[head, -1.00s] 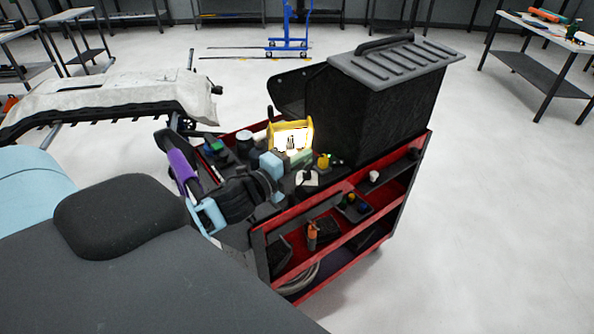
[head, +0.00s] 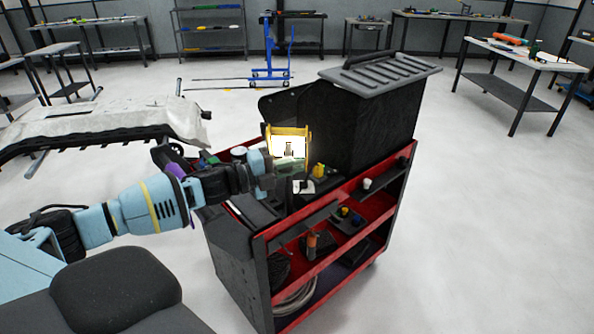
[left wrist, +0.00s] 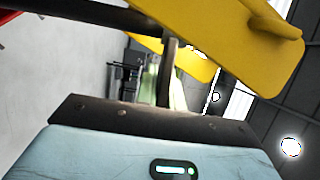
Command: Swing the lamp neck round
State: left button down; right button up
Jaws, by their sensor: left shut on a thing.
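The yellow-framed work lamp (head: 288,131) is lit and stands on the red and black tool cart, in front of the big black box. My left gripper (head: 275,165) reaches in from the left, at the near side of the lamp just below its bright panel. It is shut on part of the lamp, probably its neck; the fingertips and the held part are not clear in the head view. In the left wrist view the lamp's yellow frame (left wrist: 255,45) fills the upper right, close beyond the gripper's dark front edge. My right gripper is not in view.
The tool cart (head: 325,210) has open shelves with small bottles and a coiled cable. The black box (head: 360,120) with a grey lid stands close behind the lamp. Floor (head: 480,230) is clear to the right.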

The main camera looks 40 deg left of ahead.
pick_arm(q)
jog(key=shift+s+a+m+g+h, duration=0.15)
jog(key=shift+m+g+h, duration=0.25)
jog(key=shift+m+h, duration=0.15)
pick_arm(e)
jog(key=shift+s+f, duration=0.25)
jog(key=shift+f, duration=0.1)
pick_arm(q)
jog(key=shift+h, duration=0.25)
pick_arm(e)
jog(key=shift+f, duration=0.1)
pick_arm(q)
jog(key=c, duration=1.6)
grip_release()
jog(key=shift+o, duration=0.4)
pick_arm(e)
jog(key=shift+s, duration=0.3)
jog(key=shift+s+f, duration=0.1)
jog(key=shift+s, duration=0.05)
pick_arm(q)
jog(key=shift+s+a+f+b, duration=0.1)
jog(key=shift+s+a+b, duration=0.15)
jog(key=shift+s+b, duration=0.1)
jog(key=v, duration=0.7)
jog(key=shift+p, duration=0.35)
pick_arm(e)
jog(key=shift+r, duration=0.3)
